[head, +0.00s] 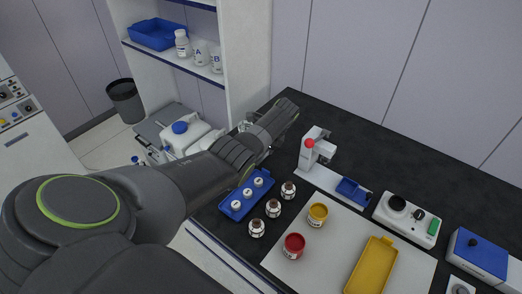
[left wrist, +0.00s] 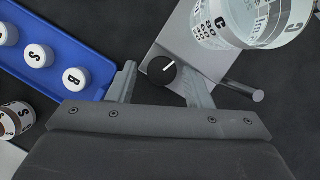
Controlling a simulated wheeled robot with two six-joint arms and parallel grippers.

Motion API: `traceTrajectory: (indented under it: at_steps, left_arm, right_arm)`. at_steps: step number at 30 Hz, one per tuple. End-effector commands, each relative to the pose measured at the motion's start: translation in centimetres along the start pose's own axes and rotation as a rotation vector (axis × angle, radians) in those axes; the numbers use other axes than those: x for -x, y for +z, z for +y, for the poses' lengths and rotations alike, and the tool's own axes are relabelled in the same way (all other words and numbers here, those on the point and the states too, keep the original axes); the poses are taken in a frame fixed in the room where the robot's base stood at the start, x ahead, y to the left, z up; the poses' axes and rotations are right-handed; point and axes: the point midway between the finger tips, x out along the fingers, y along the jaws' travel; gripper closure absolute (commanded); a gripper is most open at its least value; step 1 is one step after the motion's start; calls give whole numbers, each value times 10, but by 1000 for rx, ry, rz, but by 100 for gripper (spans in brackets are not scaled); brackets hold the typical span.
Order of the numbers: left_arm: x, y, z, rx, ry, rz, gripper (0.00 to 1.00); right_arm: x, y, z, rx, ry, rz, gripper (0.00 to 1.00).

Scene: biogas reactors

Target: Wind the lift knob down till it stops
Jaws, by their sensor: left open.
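The lift knob (left wrist: 161,71), black with a white pointer line, shows in the left wrist view on a grey metal plate (left wrist: 185,45). My left gripper (left wrist: 158,82) is open, with one finger on each side of the knob; I cannot tell whether either finger touches it. A clear vessel marked C (left wrist: 250,22) is beside the knob at the upper right. In the head view my left arm covers the knob and most of the lift; the fingers are hidden there. My right gripper is in neither view.
A blue tray (head: 224,209) of white-capped vials is close to the left gripper and also shows in the wrist view (left wrist: 78,30). Brown bottles (head: 273,208) stand beside it. A white stand with a red knob (head: 309,143) is to the right. The dark bench behind that stand is clear.

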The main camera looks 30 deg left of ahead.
Motion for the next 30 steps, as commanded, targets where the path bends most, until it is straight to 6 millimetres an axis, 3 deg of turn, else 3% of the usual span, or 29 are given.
traceTrajectory:
  at_steps: [11, 20, 30]
  left_arm:
    - [4, 4, -3, -62, -41, -2, 50]
    - [2, 3, 1, -344, -153, -3, 50]
    - [-3, 3, 4, -662, -282, -4, 50]
  right_arm:
    - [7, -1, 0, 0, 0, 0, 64]
    - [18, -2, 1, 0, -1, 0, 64]
    - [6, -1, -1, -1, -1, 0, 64]
